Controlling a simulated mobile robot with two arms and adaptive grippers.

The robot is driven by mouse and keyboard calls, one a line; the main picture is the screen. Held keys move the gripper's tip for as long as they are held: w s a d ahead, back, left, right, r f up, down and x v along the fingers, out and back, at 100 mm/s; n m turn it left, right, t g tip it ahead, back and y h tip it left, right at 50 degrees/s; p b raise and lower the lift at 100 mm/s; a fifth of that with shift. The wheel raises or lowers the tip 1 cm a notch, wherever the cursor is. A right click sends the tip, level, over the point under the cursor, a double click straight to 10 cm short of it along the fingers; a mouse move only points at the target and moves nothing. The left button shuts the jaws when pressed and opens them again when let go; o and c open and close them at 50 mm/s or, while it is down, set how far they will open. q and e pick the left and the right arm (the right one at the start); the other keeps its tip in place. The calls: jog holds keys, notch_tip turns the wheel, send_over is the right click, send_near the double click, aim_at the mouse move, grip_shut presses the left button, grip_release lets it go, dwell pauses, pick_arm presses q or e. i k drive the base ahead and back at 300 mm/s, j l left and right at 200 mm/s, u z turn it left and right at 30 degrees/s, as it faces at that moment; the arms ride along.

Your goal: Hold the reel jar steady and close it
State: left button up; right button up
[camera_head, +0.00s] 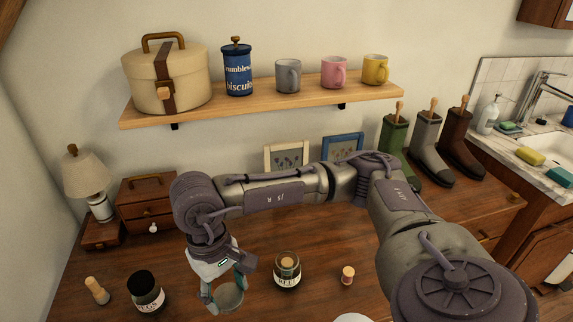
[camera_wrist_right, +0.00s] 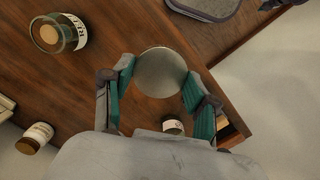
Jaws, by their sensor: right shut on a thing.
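My left gripper is not in view.
A dark-lidded jar (camera_head: 147,292) and a wooden-topped peg (camera_head: 97,290) stand at left. A small cork-topped bottle (camera_head: 347,275) stands right of the reel jar. A lamp (camera_head: 87,178) and small wooden chest (camera_head: 147,205) are behind. My right arm crosses above the worktop.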

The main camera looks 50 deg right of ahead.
aim_at(286, 278)
jog(key=j+z, duration=0.1)
jog(key=z, duration=1.55)
jog(key=k, duration=0.7)
